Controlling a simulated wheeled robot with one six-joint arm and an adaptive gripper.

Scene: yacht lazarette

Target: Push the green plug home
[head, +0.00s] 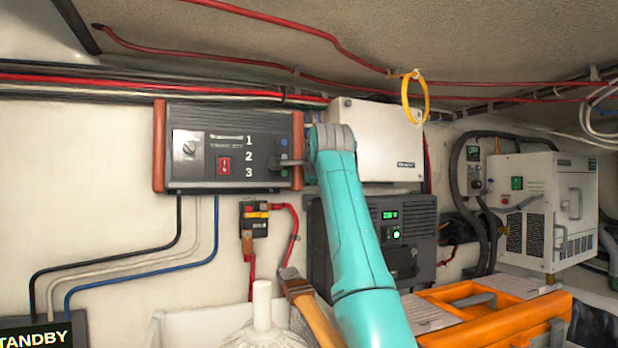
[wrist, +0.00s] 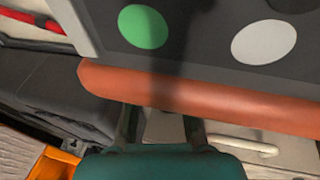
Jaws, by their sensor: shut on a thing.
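The dark panel (head: 230,150) hangs on the wall, with white numbers 1, 2 and 3 and reddish-brown end cheeks. A green disc (wrist: 143,27) and a pale grey disc (wrist: 264,40) show on a dark face in the wrist view. I cannot tell whether the green disc is part of the plug. My gripper (head: 287,163) is at the panel's right side, by numbers 2 and 3. In the wrist view its two dark fingers (wrist: 160,122) reach up to the reddish-brown cheek (wrist: 200,98), which hides their tips. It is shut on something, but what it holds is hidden.
A pale box (head: 375,140) is right of the panel, with a dark unit (head: 410,225) below it. A yellow loop (head: 404,98) hangs above. Black, white and blue cables run below the panel. An orange case (head: 480,330) is at lower right.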

